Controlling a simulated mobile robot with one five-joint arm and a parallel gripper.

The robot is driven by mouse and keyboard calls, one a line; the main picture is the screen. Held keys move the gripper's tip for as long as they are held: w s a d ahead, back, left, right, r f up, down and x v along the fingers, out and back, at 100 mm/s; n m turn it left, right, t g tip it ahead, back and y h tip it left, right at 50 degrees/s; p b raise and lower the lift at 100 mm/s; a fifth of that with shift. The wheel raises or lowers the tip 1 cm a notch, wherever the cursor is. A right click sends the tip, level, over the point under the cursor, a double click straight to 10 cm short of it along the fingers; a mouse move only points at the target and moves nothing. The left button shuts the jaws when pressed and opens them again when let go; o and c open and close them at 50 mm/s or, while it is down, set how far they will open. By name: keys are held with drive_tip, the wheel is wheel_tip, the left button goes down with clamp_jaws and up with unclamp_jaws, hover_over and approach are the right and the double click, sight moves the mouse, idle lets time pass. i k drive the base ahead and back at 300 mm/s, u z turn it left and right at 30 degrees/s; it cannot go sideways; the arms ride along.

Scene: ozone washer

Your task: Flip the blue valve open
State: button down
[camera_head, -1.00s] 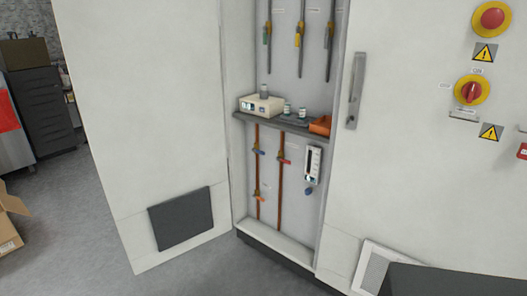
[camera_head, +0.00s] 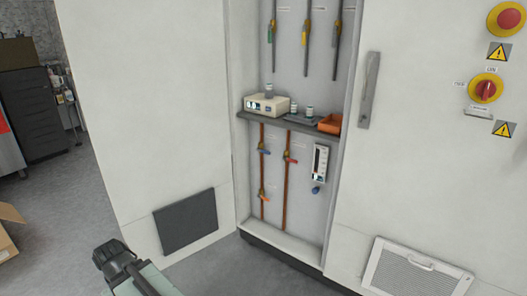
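A valve with a blue handle (camera_head: 265,152) sits on the upper part of the left copper pipe, inside the open cabinet and below its shelf. The handle is small and sticks out to the right, at a slant to the pipe. A blue knob (camera_head: 316,190) also shows under the white meter to the right. No fingers of my gripper can be made out. A dark knobbed part on a pale body (camera_head: 125,270) stands at the bottom left, well apart from the valve; I cannot tell whether it is my arm.
A red-handled valve (camera_head: 290,160) and an orange-handled valve (camera_head: 264,196) are close to the blue one. The shelf (camera_head: 262,120) holds a white device (camera_head: 267,104), small bottles and an orange tray (camera_head: 330,124). The open door (camera_head: 150,110) stands on the left.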

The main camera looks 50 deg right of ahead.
sight(258, 149)
drive_tip(key=z, duration=0.1)
drive_tip(key=i, duration=0.9)
